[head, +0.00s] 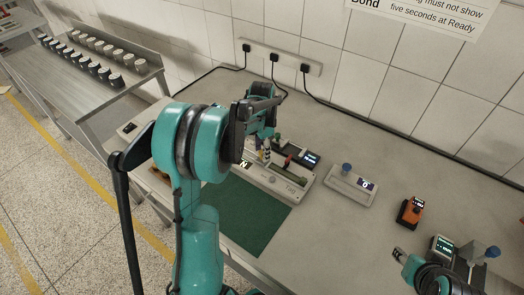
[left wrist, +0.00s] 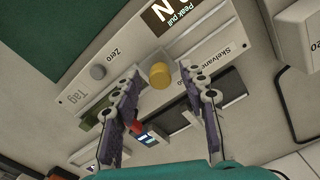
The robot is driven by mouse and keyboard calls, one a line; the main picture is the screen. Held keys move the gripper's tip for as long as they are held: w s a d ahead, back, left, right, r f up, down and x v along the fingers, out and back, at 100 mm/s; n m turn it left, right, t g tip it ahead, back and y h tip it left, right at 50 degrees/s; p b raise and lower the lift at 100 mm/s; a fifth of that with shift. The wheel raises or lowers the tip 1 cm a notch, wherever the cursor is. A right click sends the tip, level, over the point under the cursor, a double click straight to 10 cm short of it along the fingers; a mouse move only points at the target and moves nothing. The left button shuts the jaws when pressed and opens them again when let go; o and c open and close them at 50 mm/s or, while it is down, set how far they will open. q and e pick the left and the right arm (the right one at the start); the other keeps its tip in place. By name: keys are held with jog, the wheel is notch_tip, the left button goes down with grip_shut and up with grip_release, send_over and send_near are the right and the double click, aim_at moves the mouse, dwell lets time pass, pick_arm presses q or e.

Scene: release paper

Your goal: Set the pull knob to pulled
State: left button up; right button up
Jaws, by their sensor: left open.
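My left gripper (left wrist: 160,84) is open, with one purple-padded finger on each side of the knob. Whether the fingers touch it, I cannot tell. In the head view the same instrument (head: 294,190) stands behind the green mat, and my left arm hides part of it and the knob. Part of my right arm (head: 440,279) shows at the lower right; its finger state is unclear.
A green mat (head: 245,215) lies in front of the instrument. Another dark-screened device (head: 303,157) is close behind. Bench space between the devices is clear.

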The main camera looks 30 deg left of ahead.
pick_arm(q)
jog(key=shift+c, duration=0.4)
grip_shut()
jog(key=a, duration=0.8)
jog(key=shift+w+a+p, duration=0.3)
jog(key=shift+w+a, duration=0.05)
jog(key=shift+a, duration=0.05)
jog(key=shift+d, duration=0.1)
jog(key=shift+o, duration=0.4)
grip_release()
notch_tip(320, 180, up, 12)
